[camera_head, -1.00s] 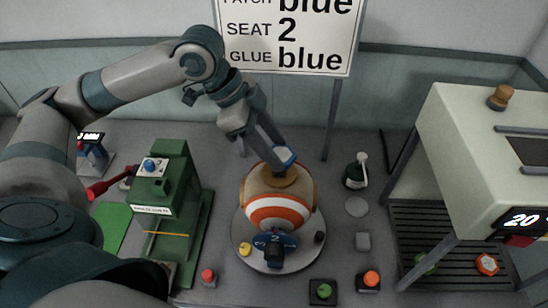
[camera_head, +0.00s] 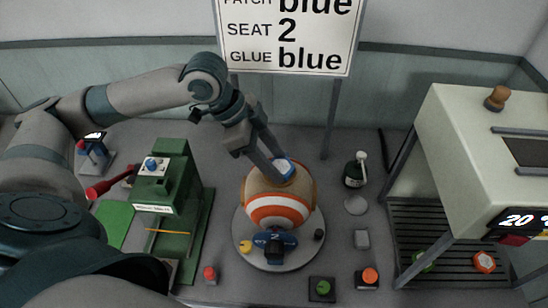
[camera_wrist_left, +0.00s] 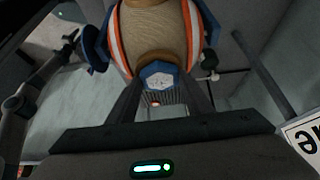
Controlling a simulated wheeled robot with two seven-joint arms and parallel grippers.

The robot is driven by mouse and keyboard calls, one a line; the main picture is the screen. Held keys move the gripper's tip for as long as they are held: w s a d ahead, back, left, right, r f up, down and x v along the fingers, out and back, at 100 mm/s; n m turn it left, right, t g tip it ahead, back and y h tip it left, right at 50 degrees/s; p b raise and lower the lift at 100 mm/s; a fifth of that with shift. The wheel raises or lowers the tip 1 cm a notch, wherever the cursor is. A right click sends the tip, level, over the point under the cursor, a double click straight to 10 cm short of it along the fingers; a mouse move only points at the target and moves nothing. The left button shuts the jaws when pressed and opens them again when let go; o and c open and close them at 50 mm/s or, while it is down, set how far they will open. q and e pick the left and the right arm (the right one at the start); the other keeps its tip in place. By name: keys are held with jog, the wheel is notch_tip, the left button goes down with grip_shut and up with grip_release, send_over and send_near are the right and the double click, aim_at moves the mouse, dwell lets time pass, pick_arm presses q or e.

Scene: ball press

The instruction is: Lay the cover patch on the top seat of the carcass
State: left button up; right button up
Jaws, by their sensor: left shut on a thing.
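The carcass (camera_head: 277,211) is a tan ball with orange and white bands, standing on a round grey turntable (camera_head: 245,258). The cover patch (camera_head: 284,167) is a small pale hexagon with a blue rim. My left gripper (camera_head: 280,163) is shut on the patch at the top of the ball. The patch hides the top seat, and I cannot tell whether it touches it. In the left wrist view the patch (camera_wrist_left: 159,77) sits between the fingertips (camera_wrist_left: 160,85), against the tan ball (camera_wrist_left: 157,32). My right gripper is not in view.
A blue clamp-like part (camera_head: 274,243) stands at the ball's front. A green press (camera_head: 165,205) with a red handle is at left. A dark green bottle (camera_head: 354,171) stands right of the ball. A large cream machine (camera_head: 475,160) fills the right side. A sign (camera_head: 287,35) stands behind.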

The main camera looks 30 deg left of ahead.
pick_arm(q)
jog(key=o, duration=1)
jog(key=shift+a+r, duration=0.2)
jog(key=shift+r, duration=0.25)
jog(key=b+v, duration=0.2)
jog(key=v, duration=0.9)
jog(key=shift+s+r, duration=0.1)
jog(key=shift+r, duration=0.05)
